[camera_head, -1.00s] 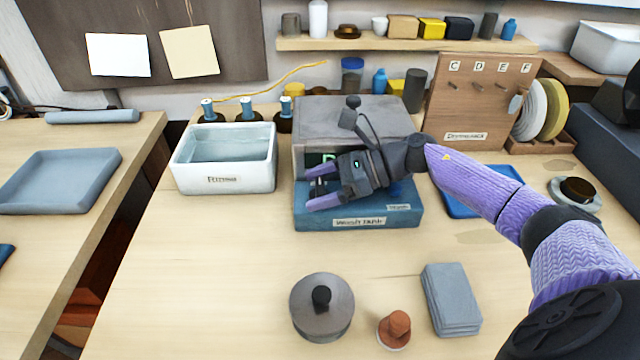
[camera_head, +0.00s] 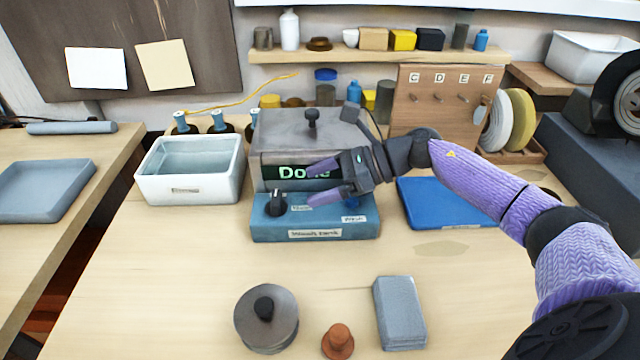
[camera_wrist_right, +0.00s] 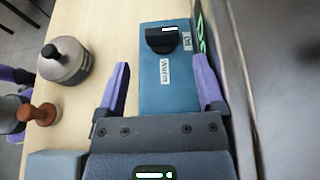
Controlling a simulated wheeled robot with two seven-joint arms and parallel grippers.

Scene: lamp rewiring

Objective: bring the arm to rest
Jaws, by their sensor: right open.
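My right gripper (camera_head: 312,185) is open and empty, its arm reaching in from the right. It is in front of a grey box-shaped device (camera_head: 330,135) with a blue base (camera_head: 315,225). One finger covers part of the lit display (camera_head: 285,172), which seems to read "Done". A black dial (camera_head: 275,202) on the base is left of the fingertips and apart from them. In the right wrist view, the open fingers (camera_wrist_right: 163,66) flank the blue base, with the dial (camera_wrist_right: 162,40) beyond and a "Warm" label beside it. My left gripper is not in view.
A white bin (camera_head: 190,185) stands left of the device and a blue tray (camera_head: 445,205) lies right, partly behind my arm. A lidded grey pot (camera_head: 266,325), a brown knobbed piece (camera_head: 338,342) and a grey block (camera_head: 400,312) stand in front. A pegboard (camera_head: 440,110) is behind.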

